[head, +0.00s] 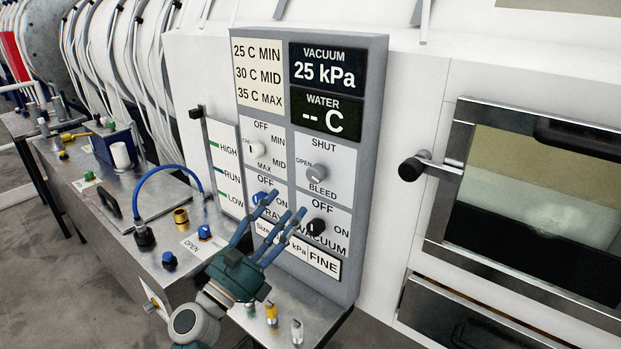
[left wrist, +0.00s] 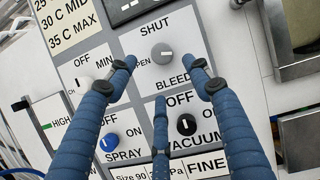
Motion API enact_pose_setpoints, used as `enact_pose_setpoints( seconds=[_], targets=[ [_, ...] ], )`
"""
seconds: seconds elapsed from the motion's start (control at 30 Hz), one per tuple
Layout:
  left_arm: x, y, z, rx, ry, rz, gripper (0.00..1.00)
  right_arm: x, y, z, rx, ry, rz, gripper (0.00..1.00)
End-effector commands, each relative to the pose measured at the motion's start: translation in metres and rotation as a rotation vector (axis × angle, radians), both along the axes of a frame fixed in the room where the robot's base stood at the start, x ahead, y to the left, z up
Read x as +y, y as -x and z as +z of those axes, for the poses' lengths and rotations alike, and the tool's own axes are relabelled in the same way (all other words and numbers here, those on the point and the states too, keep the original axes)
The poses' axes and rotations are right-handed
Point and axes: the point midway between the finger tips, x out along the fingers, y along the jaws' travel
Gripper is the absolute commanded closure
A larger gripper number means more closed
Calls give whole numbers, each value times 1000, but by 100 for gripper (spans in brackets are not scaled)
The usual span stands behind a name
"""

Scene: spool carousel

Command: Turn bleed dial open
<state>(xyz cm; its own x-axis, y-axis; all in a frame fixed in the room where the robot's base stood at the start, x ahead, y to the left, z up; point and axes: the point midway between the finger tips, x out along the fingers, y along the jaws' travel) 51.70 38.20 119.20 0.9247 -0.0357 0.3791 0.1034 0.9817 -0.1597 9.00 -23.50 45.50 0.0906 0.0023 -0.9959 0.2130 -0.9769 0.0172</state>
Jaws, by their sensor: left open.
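The grey bleed dial (head: 317,173) is on the right side of the control panel, above the BLEED label. SHUT is printed above it and OPEN at its left. My right gripper is not in view.
The black vacuum knob (head: 316,227) and blue spray knob (head: 260,198) sit low on the panel, close to my fingers. A white knob (head: 257,150) is left of the bleed dial. A black-knobbed handle (head: 411,168) sticks out at right. The display reads 25 kPa.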

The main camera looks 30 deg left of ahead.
Motion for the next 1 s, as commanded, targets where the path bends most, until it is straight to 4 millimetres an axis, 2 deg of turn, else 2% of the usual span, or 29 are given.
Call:
enact_pose_setpoints(
  seconds=[0.17, 0.3, 0.53, 0.7, 1.0],
  targets=[
    [-1, -22, 15, -3, 3, -2, 49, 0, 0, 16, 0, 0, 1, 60],
    [-2, -48, 27, -3, 2, -2, 49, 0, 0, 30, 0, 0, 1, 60],
    [-4, -83, 38, 0, 0, -2, 49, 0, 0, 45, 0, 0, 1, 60],
    [-5, -95, 41, -1, -2, -2, 49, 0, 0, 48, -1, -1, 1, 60],
    [-5, -97, 40, 0, -3, -2, 49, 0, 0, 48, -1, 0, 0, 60]
  ],
)
